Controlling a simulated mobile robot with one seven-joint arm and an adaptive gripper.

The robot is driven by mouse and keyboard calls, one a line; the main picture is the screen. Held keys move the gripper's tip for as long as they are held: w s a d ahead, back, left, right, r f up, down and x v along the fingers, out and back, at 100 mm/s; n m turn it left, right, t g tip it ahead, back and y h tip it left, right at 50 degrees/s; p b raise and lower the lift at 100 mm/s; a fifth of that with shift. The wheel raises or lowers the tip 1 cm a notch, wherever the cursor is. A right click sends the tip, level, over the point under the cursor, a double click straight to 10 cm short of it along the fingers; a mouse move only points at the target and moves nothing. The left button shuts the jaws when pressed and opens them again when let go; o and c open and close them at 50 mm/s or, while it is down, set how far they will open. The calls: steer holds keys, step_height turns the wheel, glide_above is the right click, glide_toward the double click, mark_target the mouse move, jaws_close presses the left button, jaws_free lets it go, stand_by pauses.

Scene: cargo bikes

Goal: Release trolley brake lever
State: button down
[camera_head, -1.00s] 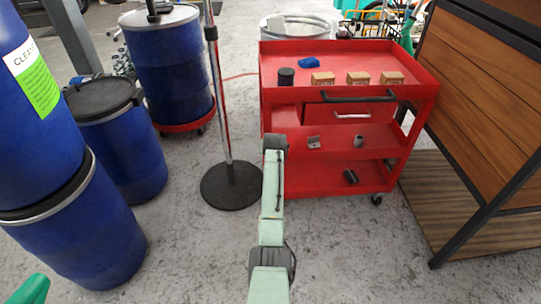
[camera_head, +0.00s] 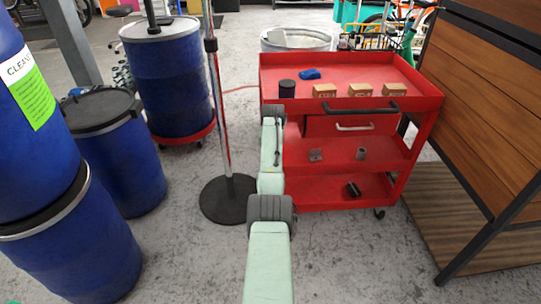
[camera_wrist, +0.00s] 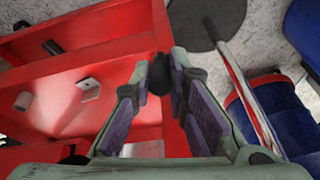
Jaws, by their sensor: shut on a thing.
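The red trolley (camera_head: 350,78) stands ahead, with open shelves and a black push handle (camera_head: 350,108) on its near side. In the wrist view its red frame (camera_wrist: 80,30) fills the left and middle. My gripper (camera_wrist: 162,70) is at the trolley's corner, its fingers closed around a small dark piece, which I take to be the brake lever (camera_wrist: 160,74). The fingers hide most of this piece, and its angle cannot be told. In the head view my arm reaches to the trolley's left front edge, and the gripper is hidden there.
A black round stand base (camera_head: 229,200) with a pole is left of the trolley. Blue barrels (camera_head: 120,160) crowd the left side. A wooden-panelled unit (camera_head: 490,110) stands on the right. Small boxes (camera_head: 359,90), a black cup and a blue item lie on the trolley top.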

steer(key=shift+w+r, duration=0.2)
steer(key=c, duration=2)
jaws_free()
steer(key=o, duration=0.5)
steer(key=shift+s+f, duration=0.1)
steer(key=shift+f, duration=0.1)
steer(key=shift+c, duration=0.2)
steer(key=v, duration=1.2)
